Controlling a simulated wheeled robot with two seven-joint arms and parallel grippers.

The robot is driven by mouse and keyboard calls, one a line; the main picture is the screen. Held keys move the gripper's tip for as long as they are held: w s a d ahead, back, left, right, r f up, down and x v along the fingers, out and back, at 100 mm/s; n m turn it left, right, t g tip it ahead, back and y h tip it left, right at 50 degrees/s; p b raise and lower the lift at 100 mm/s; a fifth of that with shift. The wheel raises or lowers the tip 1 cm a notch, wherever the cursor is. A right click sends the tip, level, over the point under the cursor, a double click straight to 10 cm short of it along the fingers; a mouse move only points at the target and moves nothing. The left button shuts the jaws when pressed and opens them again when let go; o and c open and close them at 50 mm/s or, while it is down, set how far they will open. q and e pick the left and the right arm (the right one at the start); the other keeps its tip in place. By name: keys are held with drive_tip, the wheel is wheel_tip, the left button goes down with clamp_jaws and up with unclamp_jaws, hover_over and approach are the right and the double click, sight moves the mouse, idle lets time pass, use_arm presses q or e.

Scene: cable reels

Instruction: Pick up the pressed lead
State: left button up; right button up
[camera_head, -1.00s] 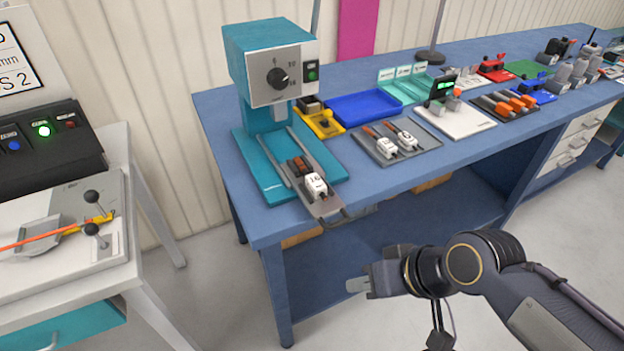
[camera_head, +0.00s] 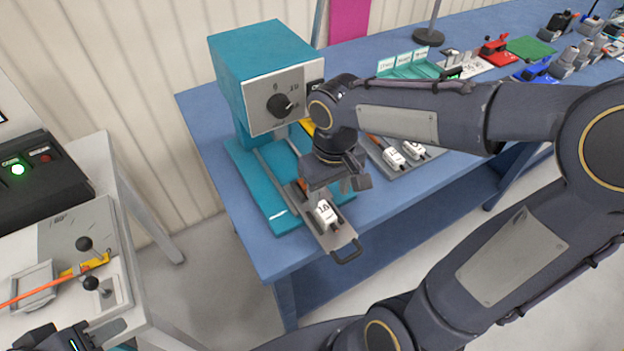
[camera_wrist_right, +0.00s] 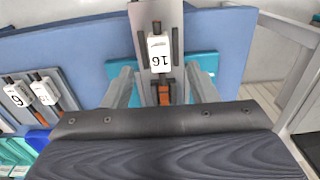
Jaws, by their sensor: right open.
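The lead lies on the grey pull-out slide (camera_head: 335,240) of the teal press. Its white block marked 16 (camera_head: 325,213) shows in the head view, and its orange-and-dark part is mostly hidden by my gripper there. In the right wrist view the white block (camera_wrist_right: 160,54) and the orange part (camera_wrist_right: 164,92) are in line on the slide. My right gripper (camera_head: 336,186) is above the slide, pointing down, open; in the wrist view its fingers (camera_wrist_right: 162,84) stand on either side of the orange part, not closed on it. My left gripper (camera_head: 95,335) is partly cut off at bottom left.
The teal press (camera_head: 265,75) stands behind the slide on the blue table (camera_head: 235,170). A grey tray (camera_head: 437,160) with similar white-blocked leads lies to the right, partly behind my arm. A side bench at left holds a clamp fixture (camera_head: 75,270) with an orange cable.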

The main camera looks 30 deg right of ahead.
sight(324, 209)
drive_tip(key=shift+w, duration=0.5)
drive_tip(key=f, duration=0.7)
drive_tip(key=shift+w+f+p, duration=0.2)
drive_tip(key=shift+f+p, duration=0.15)
drive_tip(key=shift+c, duration=0.4)
clamp_jaws()
drive_tip(key=shift+r, duration=0.15)
